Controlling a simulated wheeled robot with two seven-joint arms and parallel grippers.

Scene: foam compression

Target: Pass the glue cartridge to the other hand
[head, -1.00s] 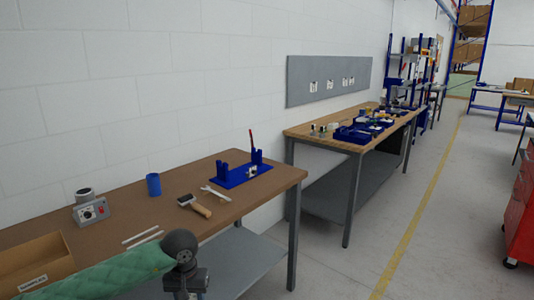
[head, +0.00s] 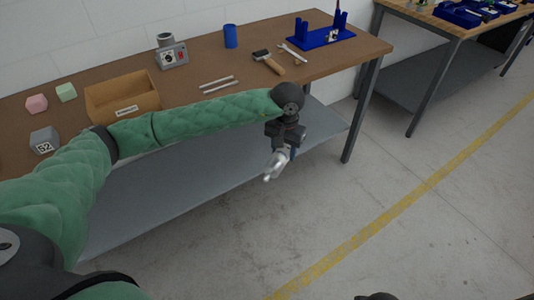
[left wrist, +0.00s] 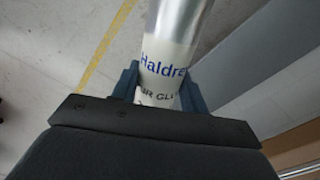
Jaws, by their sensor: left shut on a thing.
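The glue cartridge (head: 274,167) is a silver tube with a white label and dark blue lettering. In the left wrist view the cartridge (left wrist: 170,60) stands between the two blue-grey fingers. My left gripper (head: 280,151) is shut on it and holds it in the air in front of the bench's front edge. The left gripper (left wrist: 160,88) also shows in the left wrist view, with its fingers against the label on both sides. The lower part of the cartridge is hidden by the gripper body. My right gripper is not in view.
The brown bench (head: 190,105) carries a cardboard box (head: 122,98), a grey device (head: 171,53), a blue cup (head: 230,37), a hammer (head: 268,61), a wrench (head: 292,52) and a blue fixture (head: 322,37). A grey lower shelf (head: 200,180) lies beneath. Open floor (head: 400,180) is at the right.

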